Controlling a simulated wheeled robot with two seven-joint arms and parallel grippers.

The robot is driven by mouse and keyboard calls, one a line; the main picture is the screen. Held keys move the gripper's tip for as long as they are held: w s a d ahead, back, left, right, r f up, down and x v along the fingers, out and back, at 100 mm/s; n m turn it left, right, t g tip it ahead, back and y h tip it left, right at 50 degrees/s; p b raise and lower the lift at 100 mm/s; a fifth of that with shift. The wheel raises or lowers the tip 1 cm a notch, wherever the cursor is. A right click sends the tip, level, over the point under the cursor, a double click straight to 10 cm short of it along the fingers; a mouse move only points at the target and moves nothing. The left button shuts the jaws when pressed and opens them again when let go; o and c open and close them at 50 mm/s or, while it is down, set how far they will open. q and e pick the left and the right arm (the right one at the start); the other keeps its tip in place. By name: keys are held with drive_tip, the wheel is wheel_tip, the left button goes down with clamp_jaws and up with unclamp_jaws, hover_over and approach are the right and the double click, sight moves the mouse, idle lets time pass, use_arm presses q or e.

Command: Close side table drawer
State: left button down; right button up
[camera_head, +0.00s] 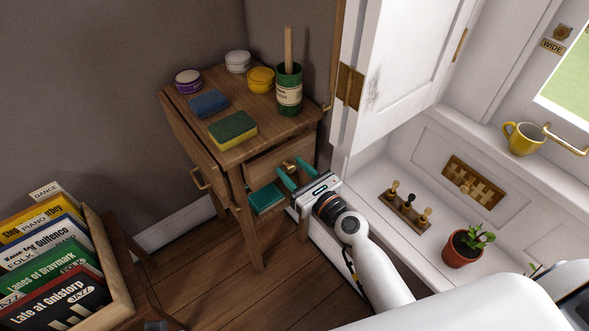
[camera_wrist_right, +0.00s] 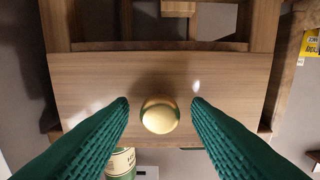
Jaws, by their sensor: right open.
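The wooden side table (camera_head: 240,150) stands in the corner. Its drawer front (camera_head: 262,168) faces my right arm; it also fills the middle of the right wrist view (camera_wrist_right: 90,85). I cannot tell clearly how far the drawer sticks out. A round brass knob (camera_head: 289,164) is on the drawer front. My right gripper (camera_head: 287,174), with green fingers, is open at the drawer. In the right wrist view the knob (camera_wrist_right: 160,115) lies between the two spread fingertips (camera_wrist_right: 160,103), with gaps on both sides. My left gripper is not in view.
On the tabletop are a sponge (camera_head: 232,130), a blue block (camera_head: 208,104), several small tins and a green jar (camera_head: 289,92). An open white door (camera_head: 400,75) stands right of the table. A crate of records (camera_head: 105,270) is at the lower left.

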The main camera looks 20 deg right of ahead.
sight(288, 165)
drive_tip(key=shift+c, duration=0.5)
